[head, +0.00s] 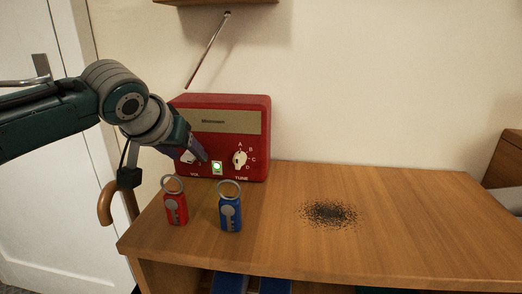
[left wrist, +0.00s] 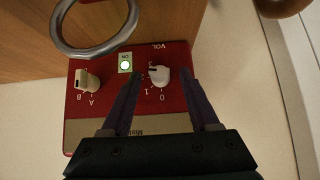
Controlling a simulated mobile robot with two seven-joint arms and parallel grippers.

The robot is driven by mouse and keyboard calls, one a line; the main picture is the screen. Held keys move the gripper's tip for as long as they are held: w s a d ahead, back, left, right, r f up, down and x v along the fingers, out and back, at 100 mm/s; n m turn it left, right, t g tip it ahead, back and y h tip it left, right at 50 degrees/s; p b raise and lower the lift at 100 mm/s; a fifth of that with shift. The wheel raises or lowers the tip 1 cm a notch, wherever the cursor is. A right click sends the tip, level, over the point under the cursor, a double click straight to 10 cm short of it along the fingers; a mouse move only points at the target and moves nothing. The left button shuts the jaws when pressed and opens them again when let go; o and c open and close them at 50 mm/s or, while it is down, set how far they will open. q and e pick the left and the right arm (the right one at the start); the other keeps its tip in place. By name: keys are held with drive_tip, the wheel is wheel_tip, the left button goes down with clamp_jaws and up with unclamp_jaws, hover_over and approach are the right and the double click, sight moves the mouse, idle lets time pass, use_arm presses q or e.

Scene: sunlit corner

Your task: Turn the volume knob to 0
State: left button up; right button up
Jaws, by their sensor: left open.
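A red radio (head: 221,128) stands at the back left of the wooden top. Its white volume knob (left wrist: 159,76), marked VOL, shows upside down in the left wrist view, with figures 0 to 3 around it. I cannot tell surely which figure it points at. My left gripper (head: 198,158) is at the radio's lower left front and partly hides the knob in the head view. In the left wrist view its open fingers (left wrist: 160,76) lie on either side of the knob, with gaps showing. My right gripper is in neither view.
Dark specks (head: 329,214) lie on the otherwise clear right side.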

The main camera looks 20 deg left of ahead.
use_arm(q)
clamp_jaws()
idle(0.5)
